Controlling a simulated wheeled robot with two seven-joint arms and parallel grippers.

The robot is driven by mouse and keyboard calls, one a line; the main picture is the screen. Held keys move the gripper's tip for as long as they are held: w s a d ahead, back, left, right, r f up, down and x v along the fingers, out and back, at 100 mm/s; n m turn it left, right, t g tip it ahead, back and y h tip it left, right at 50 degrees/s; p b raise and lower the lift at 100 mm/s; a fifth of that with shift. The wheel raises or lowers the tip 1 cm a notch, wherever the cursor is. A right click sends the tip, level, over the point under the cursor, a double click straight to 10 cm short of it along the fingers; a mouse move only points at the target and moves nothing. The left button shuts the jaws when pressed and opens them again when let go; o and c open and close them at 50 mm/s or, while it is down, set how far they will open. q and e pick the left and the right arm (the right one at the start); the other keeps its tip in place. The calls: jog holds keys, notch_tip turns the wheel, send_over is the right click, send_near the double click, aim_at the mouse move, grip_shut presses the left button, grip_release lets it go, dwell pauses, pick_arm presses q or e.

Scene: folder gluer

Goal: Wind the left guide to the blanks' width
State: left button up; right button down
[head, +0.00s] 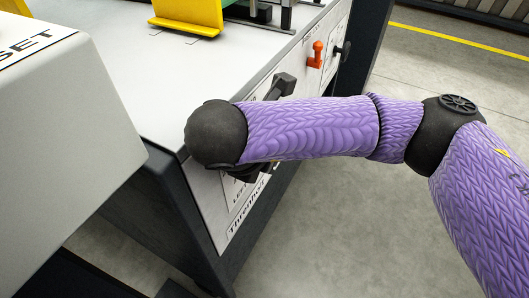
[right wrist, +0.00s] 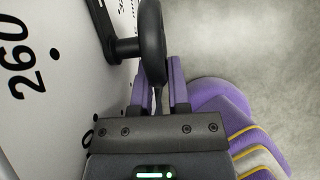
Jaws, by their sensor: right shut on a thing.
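My right arm comes in from the right in the head view, and its gripper is mostly hidden below the wrist against the front panel. In the right wrist view the two purple fingers of my right gripper (right wrist: 157,78) are shut on a black rounded crank handle (right wrist: 152,35), which joins a black crank arm (right wrist: 127,47) at the panel. A yellow upright plate (head: 188,14), perhaps the left guide, stands on the white table top (head: 135,75). The panel wording by the crank is partly covered by my wrist. My left gripper is not in view.
A grey-white housing (head: 65,130) fills the left side. Farther along the panel are another dark handle (head: 283,85), an orange lever (head: 316,54) and a black knob (head: 342,50). Black "260" print (right wrist: 20,70) shows on the panel. The floor (head: 380,220) at right is clear.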

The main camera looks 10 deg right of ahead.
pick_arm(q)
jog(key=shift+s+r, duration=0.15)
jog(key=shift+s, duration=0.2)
pick_arm(e)
jog(key=c, duration=0.6)
grip_release()
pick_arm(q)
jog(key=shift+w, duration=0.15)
pick_arm(e)
jog(key=shift+s+r, duration=0.1)
jog(key=shift+r, duration=0.05)
pick_arm(q)
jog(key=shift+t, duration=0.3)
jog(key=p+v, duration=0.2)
jog(key=p, duration=0.1)
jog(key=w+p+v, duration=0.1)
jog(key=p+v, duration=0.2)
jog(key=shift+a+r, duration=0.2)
pick_arm(e)
jog(key=v, duration=0.9)
jog(key=shift+s+a+r, duration=0.15)
jog(key=shift+s, duration=0.05)
